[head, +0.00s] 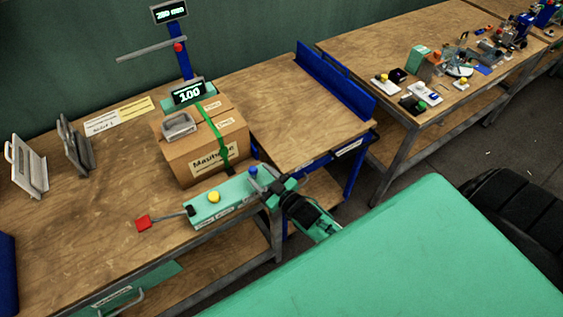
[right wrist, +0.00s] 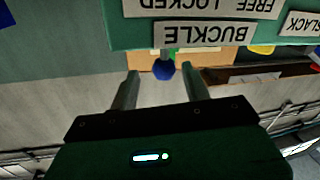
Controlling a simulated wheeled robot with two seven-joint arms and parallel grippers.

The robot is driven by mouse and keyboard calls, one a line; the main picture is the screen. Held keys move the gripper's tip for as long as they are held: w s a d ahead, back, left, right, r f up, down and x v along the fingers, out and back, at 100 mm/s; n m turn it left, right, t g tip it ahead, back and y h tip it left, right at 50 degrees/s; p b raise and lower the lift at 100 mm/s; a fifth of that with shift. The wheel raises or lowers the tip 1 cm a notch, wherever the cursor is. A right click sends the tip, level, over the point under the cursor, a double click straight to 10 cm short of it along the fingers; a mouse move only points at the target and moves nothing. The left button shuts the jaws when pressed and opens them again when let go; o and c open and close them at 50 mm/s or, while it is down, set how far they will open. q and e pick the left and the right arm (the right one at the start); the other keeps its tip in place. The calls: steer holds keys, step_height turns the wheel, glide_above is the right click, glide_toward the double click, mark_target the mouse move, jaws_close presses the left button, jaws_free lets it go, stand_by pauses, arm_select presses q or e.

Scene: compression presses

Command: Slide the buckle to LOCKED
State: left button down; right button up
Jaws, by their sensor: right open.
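The buckle slider's blue knob (head: 253,171) stands at the right end of a green control box (head: 225,199) on the front edge of the bench. My right gripper (head: 266,183) is open just to the right of this knob. In the right wrist view the blue knob (right wrist: 163,70) shows between and just beyond the two open fingertips (right wrist: 162,84). Upside-down labels there read BUCKLE (right wrist: 204,33) and FREE LOCKED (right wrist: 205,5). I cannot tell which mark the knob is at. A green strap (head: 216,130) runs over a cardboard carton behind. My left gripper is not in view.
A yellow button (head: 214,197) and a red-ended lever (head: 144,223) are on the same box. The strapped carton (head: 190,155) stands close behind it, beside a display reading 100 (head: 189,94). Grey metal stands (head: 28,165) are at the left. Bare bench lies between.

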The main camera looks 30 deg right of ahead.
steer(key=b+v, duration=0.2)
steer(key=v, duration=0.8)
steer(key=shift+s, duration=0.2)
steer(key=shift+d, duration=0.1)
steer(key=s+d+f+m+g+h, duration=0.1)
steer(key=s+f+g, duration=0.3)
steer(key=f, duration=1)
steer(key=s+d+f+m+g+h, duration=0.1)
steer(key=s+f+g+h, duration=0.3)
steer(key=f, duration=1)
steer(key=s+f+g, duration=0.3)
steer(key=s+f, duration=0.3)
steer(key=s, duration=0.3)
steer(key=s+f+g, duration=0.2)
steer(key=s+f, duration=0.5)
steer(key=s, duration=0.2)
steer(key=s+f+g+y, duration=0.1)
steer(key=s+f+g, duration=0.2)
steer(key=s+f, duration=0.3)
steer(key=s+a, duration=0.1)
steer(key=s, duration=0.3)
steer(key=shift+f+g, duration=0.3)
